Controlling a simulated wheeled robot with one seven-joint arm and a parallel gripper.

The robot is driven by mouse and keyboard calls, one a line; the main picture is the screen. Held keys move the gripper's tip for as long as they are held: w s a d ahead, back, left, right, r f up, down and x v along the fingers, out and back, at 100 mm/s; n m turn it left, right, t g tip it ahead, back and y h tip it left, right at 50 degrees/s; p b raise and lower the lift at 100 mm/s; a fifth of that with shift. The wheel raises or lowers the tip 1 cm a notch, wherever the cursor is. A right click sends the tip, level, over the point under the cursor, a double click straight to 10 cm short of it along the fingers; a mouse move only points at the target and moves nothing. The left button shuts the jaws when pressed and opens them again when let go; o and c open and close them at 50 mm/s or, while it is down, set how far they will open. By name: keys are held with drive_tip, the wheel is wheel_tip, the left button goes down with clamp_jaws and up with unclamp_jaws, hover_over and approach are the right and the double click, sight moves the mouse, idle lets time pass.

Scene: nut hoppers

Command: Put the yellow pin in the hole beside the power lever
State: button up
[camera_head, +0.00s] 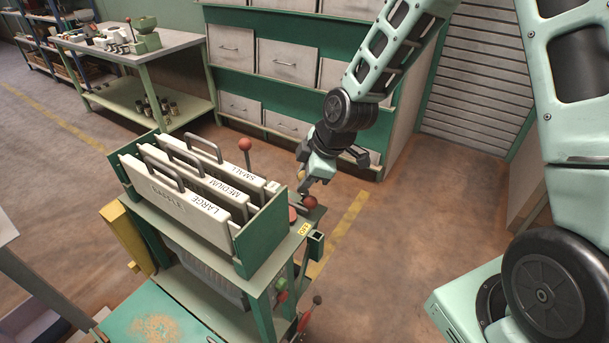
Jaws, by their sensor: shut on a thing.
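My gripper (306,184) is above the right end of the green machine (257,282), fingers pointing down. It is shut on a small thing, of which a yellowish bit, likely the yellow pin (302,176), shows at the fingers. A red ball knob (310,201) is just below and beside the fingertips. Another lever with a red ball (245,144) stands behind the plates, and a red-handled lever (317,300) is low at the front right. I cannot tell which is the power lever. The hole is not distinguishable.
Upright plates marked LARGE, MEDIUM (222,190) and SMALL stand in the green rack left of my gripper. A small green square tube (316,244) sticks out at the machine's right corner. Drawer cabinets (285,62) stand behind. The floor to the right is clear.

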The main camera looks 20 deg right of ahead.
drive_tip(key=shift+f+b, duration=0.65)
drive_tip(key=shift+f, duration=0.35)
drive_tip(key=o, duration=1.1)
drive_tip(key=shift+s, duration=0.1)
drive_tip(key=shift+s+f, duration=0.1)
drive_tip(key=shift+s, duration=0.05)
drive_tip(key=p+v, duration=0.1)
drive_tip(key=v, duration=0.4)
drive_tip(key=p+v, duration=0.2)
drive_tip(key=v, duration=0.4)
drive_tip(key=p+v, duration=0.2)
drive_tip(key=v, duration=0.4)
drive_tip(key=shift+w+d+r, duration=0.2)
drive_tip(key=shift+w+r, duration=0.1)
drive_tip(key=shift+r, duration=0.05)
drive_tip(key=p+v, duration=0.9)
drive_tip(key=p, duration=0.3)
